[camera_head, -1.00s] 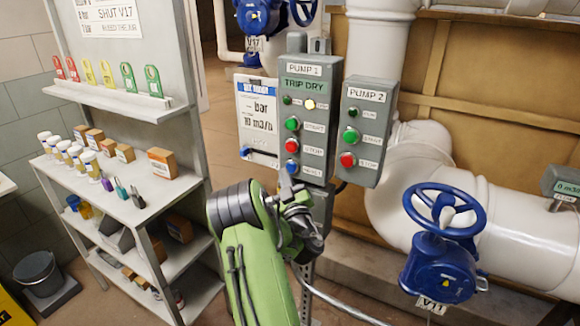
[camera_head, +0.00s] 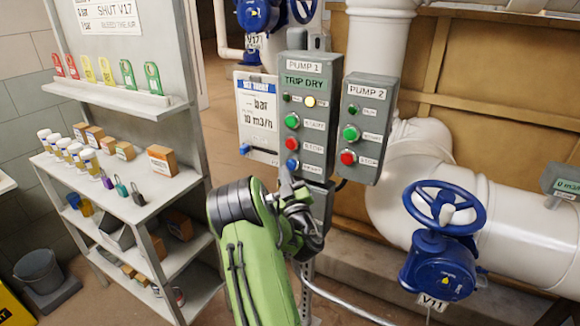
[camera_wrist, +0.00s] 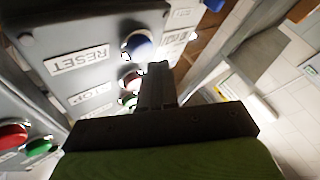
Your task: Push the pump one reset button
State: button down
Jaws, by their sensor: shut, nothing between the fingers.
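The grey PUMP 1 box (camera_head: 308,85) stands upright in the middle of the head view, with a TRIP DRY display and a lit amber lamp (camera_head: 310,101). Below are a green button (camera_head: 292,120), a red button (camera_head: 291,143) and the blue reset button (camera_head: 292,164), lowest. The blue button (camera_wrist: 138,45) also shows in the wrist view, beside its RESET label (camera_wrist: 78,60). My gripper (camera_head: 286,172) is shut and empty, its tip just in front of and slightly below the blue button. In the wrist view my fingers (camera_wrist: 157,72) end close to the button; I cannot tell whether they touch.
The PUMP 2 box (camera_head: 368,125), with its own green and red buttons, stands close on the right. A blue handwheel valve (camera_head: 443,270) sits lower right on white pipes. A shelf unit (camera_head: 150,200) with bottles, boxes and clips stands left. A notice board (camera_head: 257,105) hangs beside PUMP 1.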

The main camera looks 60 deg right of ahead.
jog(key=shift+d+r, duration=0.1)
jog(key=shift+d, duration=0.05)
dwell(0.7)
jog(key=shift+d+p, duration=0.3)
jog(key=shift+p, duration=0.1)
jog(key=shift+w+d+p, duration=0.1)
jog(key=shift+d+p, duration=0.25)
jog(key=shift+d, duration=0.05)
dwell(0.4)
jog(key=shift+a, duration=0.1)
jog(key=shift+a+b, duration=0.65)
jog(key=shift+a, duration=0.1)
jog(key=shift+a, duration=0.1)
jog(key=a+b, duration=0.2)
jog(key=a, duration=0.1)
jog(key=a+b, duration=0.1)
jog(key=shift+s+a+b, duration=0.3)
jog(key=shift+a+b, duration=0.05)
jog(key=shift+a, duration=0.05)
